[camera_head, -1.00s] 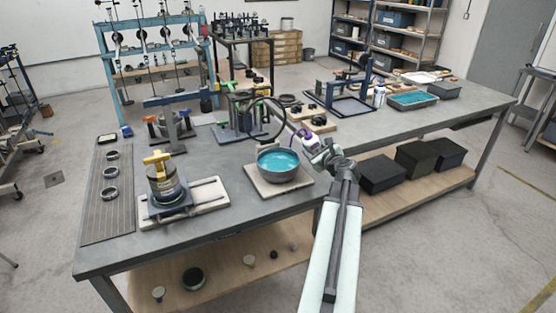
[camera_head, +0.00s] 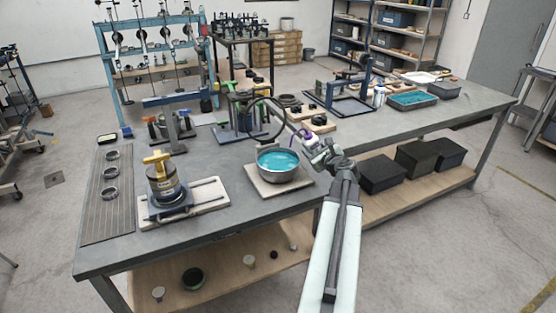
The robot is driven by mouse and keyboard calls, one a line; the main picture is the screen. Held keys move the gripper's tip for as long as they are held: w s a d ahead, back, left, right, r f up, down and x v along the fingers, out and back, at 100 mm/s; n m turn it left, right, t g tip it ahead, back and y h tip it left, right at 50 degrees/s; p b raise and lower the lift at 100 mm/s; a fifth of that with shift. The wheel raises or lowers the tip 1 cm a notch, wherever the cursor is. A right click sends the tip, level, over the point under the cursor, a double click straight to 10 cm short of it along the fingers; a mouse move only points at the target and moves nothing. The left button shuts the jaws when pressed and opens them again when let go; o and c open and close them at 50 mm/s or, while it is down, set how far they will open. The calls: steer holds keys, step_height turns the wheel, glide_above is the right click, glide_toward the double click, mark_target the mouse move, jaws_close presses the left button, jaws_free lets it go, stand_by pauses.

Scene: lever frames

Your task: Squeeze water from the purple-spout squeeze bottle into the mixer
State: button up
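The purple-spout squeeze bottle (camera_head: 309,141) is at the end of my arm, small and partly covered by my gripper (camera_head: 318,150). It is tilted, with its thin purple spout on the left, toward the bowl. My gripper appears shut on the bottle, though its fingertips are hard to make out. A round metal bowl with teal contents, which looks like the mixer (camera_head: 279,177), sits on a pale board just left of and below the bottle. The spout is above the bowl's upper right side. No water stream can be made out.
A yellow-handled device (camera_head: 163,186) stands on a white board at the left of the workbench (camera_head: 225,210). A dark hoop (camera_head: 265,120) rises behind the bowl. Farther right are a blue frame (camera_head: 345,100) and a teal-filled tray (camera_head: 410,100).

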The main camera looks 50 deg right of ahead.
mark_target(318, 139)
steer(key=shift+r, duration=0.1)
stand_by(0.3)
step_height(318, 139, up, 5)
steer(key=p, duration=0.5)
steer(key=shift+s+d, duration=0.1)
